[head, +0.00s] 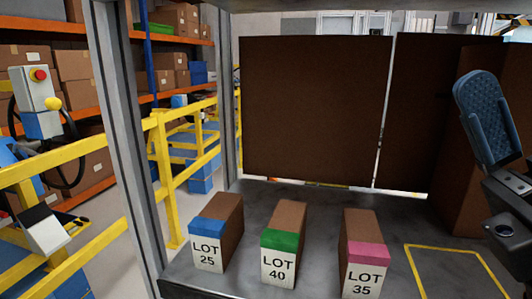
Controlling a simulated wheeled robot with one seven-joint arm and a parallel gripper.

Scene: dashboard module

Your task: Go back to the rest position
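Part of my gripper (490,122) shows at the right edge of the head view, raised above the grey shelf (330,215). One blue textured finger pad points up and to the left, joined to a dark body cut off by the frame. The other finger is not clearly visible, so I cannot tell whether the gripper is open or shut. No held object shows. Three brown boxes stand apart in a row on the shelf: LOT 25 with a blue band (208,228), LOT 40 with a green band (279,241) and LOT 35 with a pink band (366,253).
A yellow-outlined area (455,275) on the shelf at right looks empty. Large brown panels (312,110) stand behind, and a tall brown box (465,180) is behind my gripper. A grey post (130,130) and yellow railing (165,185) are at left.

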